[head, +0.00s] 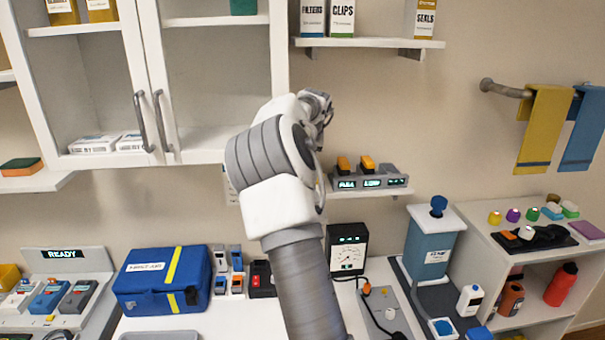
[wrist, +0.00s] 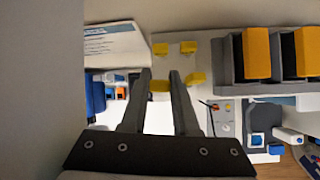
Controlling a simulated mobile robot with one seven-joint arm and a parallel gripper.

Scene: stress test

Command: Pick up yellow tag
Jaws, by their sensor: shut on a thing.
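In the wrist view, several small yellow tags sit on a pale panel (wrist: 172,62): one upper left (wrist: 160,48), one upper right (wrist: 188,47) and one lower right (wrist: 195,78). A further yellow tag (wrist: 159,86) is between the fingers of my gripper (wrist: 160,76), which is shut on it. I cannot tell whether this tag still touches the panel. In the head view my arm hides the gripper's fingers and the tags.
A wall shelf with a grey charger (head: 372,182) holding yellow devices is close on the right; the charger also shows in the wrist view (wrist: 238,60). White cabinets (head: 215,85) stand left of my arm. A blue first-aid box (head: 140,300) is on the counter below.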

